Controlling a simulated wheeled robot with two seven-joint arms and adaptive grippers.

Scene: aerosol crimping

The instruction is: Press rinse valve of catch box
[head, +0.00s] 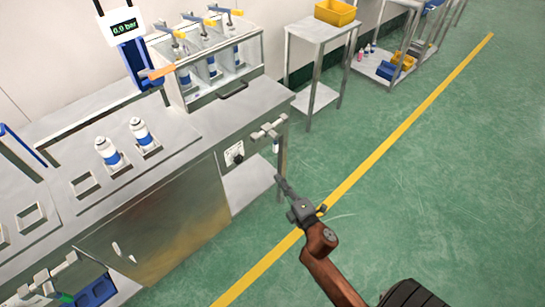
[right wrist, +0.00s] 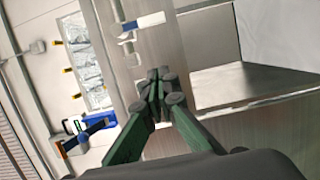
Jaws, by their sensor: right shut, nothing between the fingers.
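A grey bracket-like fitting (head: 268,130) sticks out from the front of the steel bench at its right end. A small white-and-blue piece (head: 276,146) hangs under it; a white-and-blue cylinder (right wrist: 142,26) also shows in the right wrist view, above the fingertips. I cannot tell for sure which part is the rinse valve or the catch box.
The steel bench (head: 190,190) holds two white-and-blue cans (head: 108,152) and a glazed cabinet (head: 210,55) with several levers. A blue-framed display (head: 124,27) reads 0.0 bar. A steel stand bears a yellow bin (head: 336,12). The green floor (head: 430,160) on the right is clear.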

